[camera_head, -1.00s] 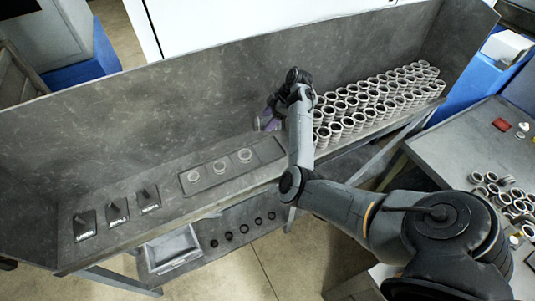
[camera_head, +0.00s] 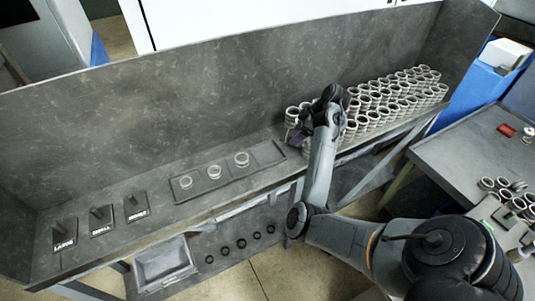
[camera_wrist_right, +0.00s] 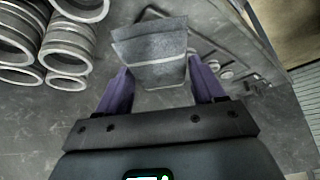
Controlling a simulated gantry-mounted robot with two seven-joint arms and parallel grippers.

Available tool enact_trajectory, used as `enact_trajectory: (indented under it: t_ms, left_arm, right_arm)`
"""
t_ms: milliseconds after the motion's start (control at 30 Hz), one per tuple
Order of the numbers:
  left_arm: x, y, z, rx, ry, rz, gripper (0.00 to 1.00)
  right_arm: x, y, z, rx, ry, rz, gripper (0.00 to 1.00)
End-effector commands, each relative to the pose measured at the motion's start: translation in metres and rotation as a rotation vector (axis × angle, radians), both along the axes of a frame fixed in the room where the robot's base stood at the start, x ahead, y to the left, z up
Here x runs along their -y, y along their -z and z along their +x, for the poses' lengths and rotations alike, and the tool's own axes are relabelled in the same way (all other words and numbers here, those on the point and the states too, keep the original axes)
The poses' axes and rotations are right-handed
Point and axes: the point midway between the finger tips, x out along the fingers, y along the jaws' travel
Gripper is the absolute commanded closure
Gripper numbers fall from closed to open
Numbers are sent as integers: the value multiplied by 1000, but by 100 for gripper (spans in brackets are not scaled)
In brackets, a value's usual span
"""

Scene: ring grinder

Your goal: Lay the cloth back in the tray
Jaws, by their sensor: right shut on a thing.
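A grey folded cloth (camera_wrist_right: 152,55) with a lighter band shows in the right wrist view, between the purple fingers of my right gripper (camera_wrist_right: 160,88). The gripper is shut on it. In the head view my right gripper (camera_head: 298,142) is above the bench, by the left end of the ring stacks; the arm hides most of it, and I cannot make out the cloth there. A light grey open tray (camera_head: 165,262) sits on the lower shelf at the lower left, well away from the gripper. It looks empty. My left gripper is not in view.
Several stacked metal rings (camera_head: 385,100) stand on the bench right of the gripper. A dark plate (camera_head: 228,170) with three rings lies to its left, and labelled black holders (camera_head: 100,222) are farther left. A tall grey back wall (camera_head: 170,110) bounds the bench.

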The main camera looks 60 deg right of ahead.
Motion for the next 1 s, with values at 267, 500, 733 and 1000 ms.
enact_trajectory:
  t_ms: [267,500,733,1000]
  left_arm:
    - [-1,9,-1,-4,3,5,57]
    - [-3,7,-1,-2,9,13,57]
    - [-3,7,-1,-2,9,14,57]
    - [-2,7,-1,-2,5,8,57]
  right_arm:
    - [-10,31,44,-2,-4,5,65]
    - [-17,57,89,-1,-3,4,65]
    - [-20,70,109,-1,-1,3,65]
    - [-21,86,110,-2,-2,3,65]
